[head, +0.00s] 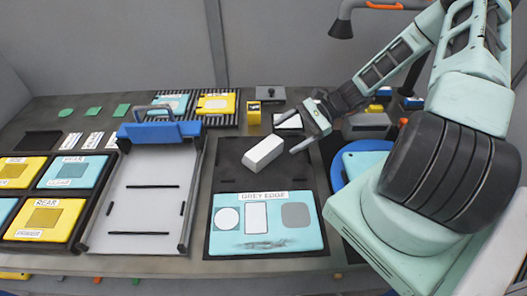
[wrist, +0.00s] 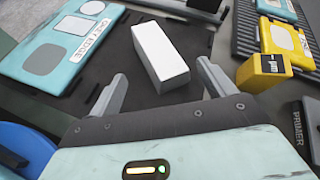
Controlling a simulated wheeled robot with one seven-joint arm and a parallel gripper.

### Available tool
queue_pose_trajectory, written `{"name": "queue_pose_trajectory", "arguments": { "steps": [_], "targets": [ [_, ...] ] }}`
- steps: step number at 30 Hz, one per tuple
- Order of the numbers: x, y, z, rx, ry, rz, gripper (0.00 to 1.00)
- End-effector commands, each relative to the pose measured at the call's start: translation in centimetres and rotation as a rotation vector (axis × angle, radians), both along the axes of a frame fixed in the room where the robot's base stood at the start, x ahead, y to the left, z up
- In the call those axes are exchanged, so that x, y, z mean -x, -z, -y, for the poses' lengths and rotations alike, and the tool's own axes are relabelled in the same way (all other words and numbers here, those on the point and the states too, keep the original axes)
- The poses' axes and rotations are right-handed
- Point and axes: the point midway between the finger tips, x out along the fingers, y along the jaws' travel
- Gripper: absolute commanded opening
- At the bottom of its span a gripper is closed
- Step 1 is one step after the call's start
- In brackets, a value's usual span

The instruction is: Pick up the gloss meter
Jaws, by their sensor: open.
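A small yellow box with a dark display-like face (head: 253,112), which looks like the gloss meter, stands upright behind the dark mat. In the wrist view this yellow box (wrist: 262,72) is at the right, outside my right finger. My gripper (head: 299,127) is open and empty, above the bench to the right of the yellow box. In the wrist view a white block (wrist: 159,55) lies just ahead of my gripper (wrist: 162,78), between the lines of its two fingers. I cannot tell the gripper's exact height. Nothing is held.
The white block (head: 263,150) lies on a dark mat (head: 228,160). A pale blue GREY EDGE panel (head: 268,246) is in front. A grey tray (head: 135,205) with a blue clamp bar (head: 160,131) stands left. Blue and yellow panels sit in racks behind.

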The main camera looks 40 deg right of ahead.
Motion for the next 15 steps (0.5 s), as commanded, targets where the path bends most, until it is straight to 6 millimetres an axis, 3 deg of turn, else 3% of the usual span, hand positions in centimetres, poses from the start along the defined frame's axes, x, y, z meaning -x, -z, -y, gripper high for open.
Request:
{"name": "queue_pose_trajectory", "arguments": {
  "steps": [15],
  "targets": [
    [-1.3,2.2,-5.5,-0.003,-0.004,-0.002,0.82]
  ]
}}
